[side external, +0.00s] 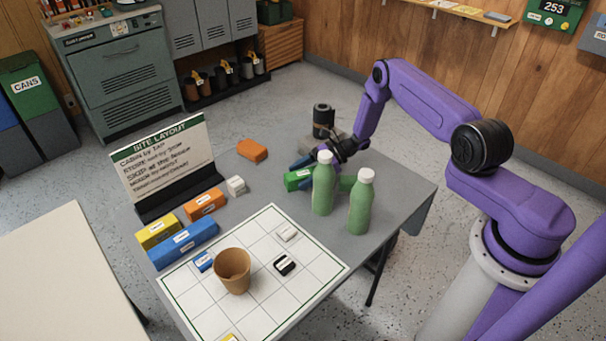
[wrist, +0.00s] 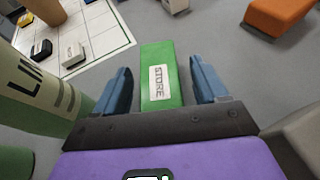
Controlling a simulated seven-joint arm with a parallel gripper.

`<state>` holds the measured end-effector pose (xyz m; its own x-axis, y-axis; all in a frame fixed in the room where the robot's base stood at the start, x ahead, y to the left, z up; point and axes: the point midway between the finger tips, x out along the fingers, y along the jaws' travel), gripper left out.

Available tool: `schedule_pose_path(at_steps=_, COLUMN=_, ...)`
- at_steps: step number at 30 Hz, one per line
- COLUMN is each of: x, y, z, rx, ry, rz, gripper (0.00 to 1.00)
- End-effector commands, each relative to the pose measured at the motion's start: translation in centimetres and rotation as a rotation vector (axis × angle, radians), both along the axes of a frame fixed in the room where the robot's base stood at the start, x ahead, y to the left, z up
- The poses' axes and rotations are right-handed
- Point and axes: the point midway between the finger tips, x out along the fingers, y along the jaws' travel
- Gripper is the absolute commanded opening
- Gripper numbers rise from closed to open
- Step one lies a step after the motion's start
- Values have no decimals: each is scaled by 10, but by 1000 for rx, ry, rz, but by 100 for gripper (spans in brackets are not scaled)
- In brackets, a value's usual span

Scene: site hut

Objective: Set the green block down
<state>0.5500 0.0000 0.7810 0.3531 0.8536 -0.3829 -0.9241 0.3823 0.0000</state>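The green block (side external: 296,180), labelled STORE, lies flat on the grey table at the back right, partly hidden by two green bottles. A green piece between the bottles looks like its other end. In the wrist view the green block (wrist: 161,85) lies between the two blue fingers of my gripper (wrist: 161,88), with a narrow gap on each side. My gripper is open around it. In the side view my gripper (side external: 310,162) is low over the block, behind the bottles; its far finger is mostly hidden.
The green bottles (side external: 323,185) (side external: 361,203) stand close in front of my gripper. An orange block (side external: 252,150) lies at the back. A white grid sheet (side external: 205,310) holds a brown cup (side external: 233,271) and small labelled pieces. A sign (side external: 165,165) stands at left.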

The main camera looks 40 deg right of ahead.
Motion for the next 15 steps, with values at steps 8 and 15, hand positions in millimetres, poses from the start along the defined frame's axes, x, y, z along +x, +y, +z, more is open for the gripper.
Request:
schedule_pose_path(at_steps=8, x=0, y=-2, z=4, rx=0, ry=0, rz=-1, gripper=72)
schedule_pose_path(at_steps=15, x=-13, y=-36, z=19, rx=-1, ry=-3, rz=-4, gripper=72)
